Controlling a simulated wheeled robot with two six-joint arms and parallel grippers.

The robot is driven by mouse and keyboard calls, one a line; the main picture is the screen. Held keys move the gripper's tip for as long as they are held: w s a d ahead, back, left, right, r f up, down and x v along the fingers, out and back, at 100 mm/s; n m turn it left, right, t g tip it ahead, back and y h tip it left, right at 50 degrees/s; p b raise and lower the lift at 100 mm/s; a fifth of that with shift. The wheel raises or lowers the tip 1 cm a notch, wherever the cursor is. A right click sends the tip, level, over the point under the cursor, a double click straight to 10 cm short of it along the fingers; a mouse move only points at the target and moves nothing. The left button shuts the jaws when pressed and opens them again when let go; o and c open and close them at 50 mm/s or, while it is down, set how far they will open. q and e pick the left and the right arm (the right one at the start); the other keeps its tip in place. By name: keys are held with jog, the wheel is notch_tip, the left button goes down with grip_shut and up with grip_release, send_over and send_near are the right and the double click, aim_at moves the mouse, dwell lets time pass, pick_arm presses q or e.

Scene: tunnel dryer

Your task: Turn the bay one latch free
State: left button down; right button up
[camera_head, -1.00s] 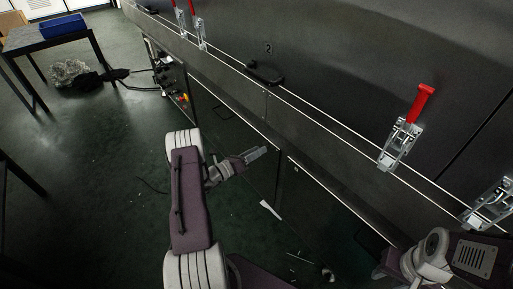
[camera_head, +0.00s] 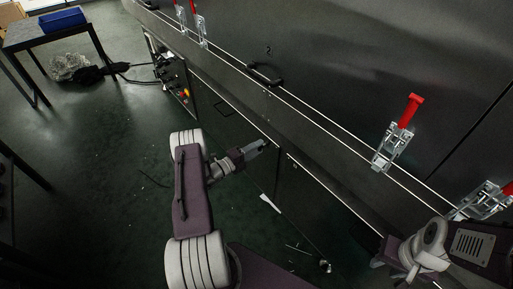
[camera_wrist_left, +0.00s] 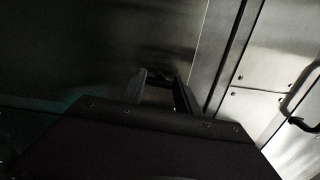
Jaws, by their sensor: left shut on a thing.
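A toggle latch (camera_head: 392,148) with an upright red handle (camera_head: 410,111) is mounted on the dark dryer wall at right. Another latch (camera_head: 482,203) stands at the far right edge, only a red tip of its handle showing. Two more red-handled latches (camera_head: 200,30) are at the upper left. I cannot tell which is bay one's. My left gripper (camera_head: 258,147) is before the lower panels, well left of and apart from the right latches. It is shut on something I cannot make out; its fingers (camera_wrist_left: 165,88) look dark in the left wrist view. My right gripper is not visible.
A black handle (camera_head: 264,74) sits on the wall below a "2" mark. A table with a blue tray (camera_head: 62,19) stands at upper left. Controls with a yellow-red knob (camera_head: 185,94) are on the dryer's side. Open green floor lies left.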

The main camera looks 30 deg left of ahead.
pick_arm(q)
jog(key=shift+n, duration=0.6)
jog(key=c, duration=0.9)
grip_release()
jog(key=p+v, duration=0.3)
jog(key=v, duration=0.6)
